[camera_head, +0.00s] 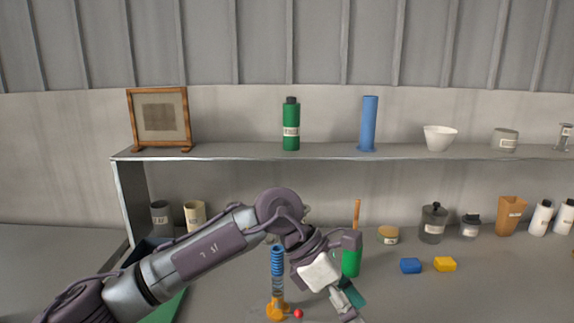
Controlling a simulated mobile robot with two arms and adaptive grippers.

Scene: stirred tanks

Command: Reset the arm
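My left arm (205,250) comes in from the lower left, bends at a raised joint and points down over the worktop. Its gripper (349,304) is at the bottom edge of the picture, right of centre. The fingers are partly cut off and seen from behind, so I cannot tell whether they are open or shut. A dark teal piece (354,293) shows beside the fingers; I cannot tell whether it is held. My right arm and gripper are not in view.
A blue coil on an orange base (277,308), a red ball (298,313) and a green container (351,263) are close to the arm. Blue (411,265) and yellow (445,264) blocks lie to the right. A shelf (330,152) with several vessels spans the back.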

